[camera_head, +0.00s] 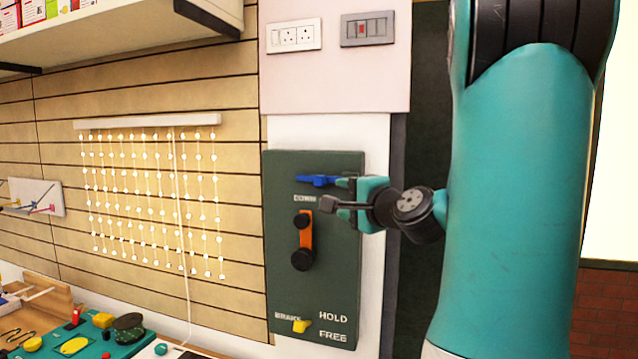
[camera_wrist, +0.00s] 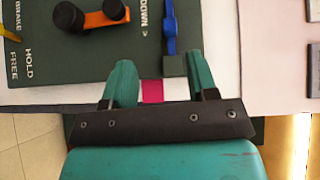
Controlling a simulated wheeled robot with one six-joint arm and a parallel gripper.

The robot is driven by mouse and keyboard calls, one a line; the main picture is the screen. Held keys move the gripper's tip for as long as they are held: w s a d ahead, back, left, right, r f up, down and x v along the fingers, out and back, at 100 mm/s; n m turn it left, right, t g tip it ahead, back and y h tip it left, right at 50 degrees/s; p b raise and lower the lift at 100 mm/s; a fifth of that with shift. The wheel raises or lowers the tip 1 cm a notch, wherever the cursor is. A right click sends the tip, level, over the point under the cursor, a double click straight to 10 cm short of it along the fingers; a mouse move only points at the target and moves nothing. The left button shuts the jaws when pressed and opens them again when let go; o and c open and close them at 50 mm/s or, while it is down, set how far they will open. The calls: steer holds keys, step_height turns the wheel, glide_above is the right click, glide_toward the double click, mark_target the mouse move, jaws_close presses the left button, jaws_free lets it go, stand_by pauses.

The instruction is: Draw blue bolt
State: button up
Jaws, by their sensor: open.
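The blue bolt (camera_head: 314,180) lies across the upper part of the dark green panel (camera_head: 340,260) on the wall. In the wrist view the bolt (camera_wrist: 170,30) runs lengthwise just ahead of the fingertips, and a grey-green block (camera_wrist: 174,65) sits at its near end. My gripper (camera_head: 335,192) is open at the panel's right side, beside the bolt's right end. In the wrist view my gripper (camera_wrist: 160,62) has its fingers spread on either side of the block, holding nothing. Whether a finger touches the bolt or block cannot be told.
Below the bolt is an orange lever (camera_head: 305,228) with black knobs, and lower down a yellow knob (camera_head: 301,326). A string of lights (camera_head: 150,190) hangs at left. A cluttered bench (camera_head: 125,345) is at lower left.

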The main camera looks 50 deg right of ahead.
mark_target(323, 180)
steer(key=shift+m+h, duration=0.8)
steer(key=p+x, duration=0.2)
steer(key=x, duration=0.3)
steer(key=d+p+x, duration=0.1)
steer(key=p+x, duration=0.2)
steer(key=x, duration=0.2)
steer(key=s+d+r+p+x, duration=0.1)
steer(key=p+x, duration=0.2)
steer(key=x, duration=0.2)
steer(key=shift+w+d, duration=0.25)
steer(key=shift+w, duration=0.15)
steer(key=shift+w+d+f, duration=0.15)
steer(key=shift+w+d, duration=0.05)
steer(key=shift+w, duration=0.3)
